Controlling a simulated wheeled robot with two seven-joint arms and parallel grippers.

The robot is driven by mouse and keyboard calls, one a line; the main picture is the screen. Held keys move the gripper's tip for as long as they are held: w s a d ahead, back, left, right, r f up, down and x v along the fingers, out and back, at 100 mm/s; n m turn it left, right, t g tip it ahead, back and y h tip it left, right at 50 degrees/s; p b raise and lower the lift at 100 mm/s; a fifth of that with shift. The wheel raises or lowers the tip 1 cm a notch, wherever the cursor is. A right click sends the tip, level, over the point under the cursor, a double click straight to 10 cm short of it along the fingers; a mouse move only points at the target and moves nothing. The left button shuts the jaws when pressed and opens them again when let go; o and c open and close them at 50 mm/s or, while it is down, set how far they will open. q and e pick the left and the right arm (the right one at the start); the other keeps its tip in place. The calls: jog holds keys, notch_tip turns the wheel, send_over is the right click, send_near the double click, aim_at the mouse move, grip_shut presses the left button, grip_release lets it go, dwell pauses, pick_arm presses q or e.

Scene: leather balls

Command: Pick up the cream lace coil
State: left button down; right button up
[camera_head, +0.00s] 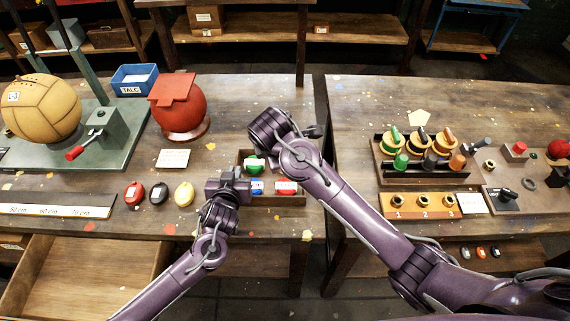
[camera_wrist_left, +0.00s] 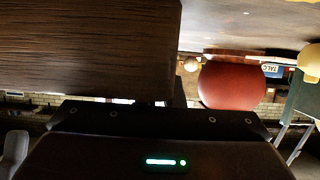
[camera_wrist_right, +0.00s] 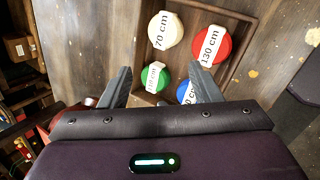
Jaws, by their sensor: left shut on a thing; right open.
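The cream lace coil (camera_wrist_right: 165,29), labelled 70 cm, lies in a shallow wooden tray (camera_head: 290,202). In the head view I cannot make out the coil; my right arm covers part of the tray. My right gripper (camera_wrist_right: 160,70) is open over the tray, its fingers either side of the green coil (camera_wrist_right: 155,76); the cream coil is beyond the fingertips. My left gripper (camera_head: 232,184) is at the tray's left side, shut on what appears to be its wooden wall (camera_wrist_left: 90,50), which fills much of the left wrist view.
A red coil (camera_wrist_right: 211,45) labelled 130 cm lies beside the cream one, and a blue coil (camera_wrist_right: 186,92) is partly hidden by a finger. Red, black and yellow ovals (camera_head: 159,192) lie left of the tray. A red ball (camera_head: 178,108) stands behind.

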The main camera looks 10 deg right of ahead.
jog(key=w+d+f+n, duration=0.1)
jog(key=f+n, duration=0.2)
jog(key=n, duration=0.1)
jog(key=w+d+f+n, duration=0.1)
jog(key=w+f+n, duration=0.1)
jog(key=f+n, duration=0.1)
jog(key=w+d+f+n, duration=0.1)
jog(key=f+n, duration=0.3)
jog(key=n, duration=0.1)
jog(key=shift+w+h, duration=0.25)
jog(key=shift+h, duration=0.15)
jog(key=shift+c, duration=0.4)
jog(key=shift+a+r, duration=0.1)
jog(key=c, duration=0.6)
jog(key=shift+o, duration=0.2)
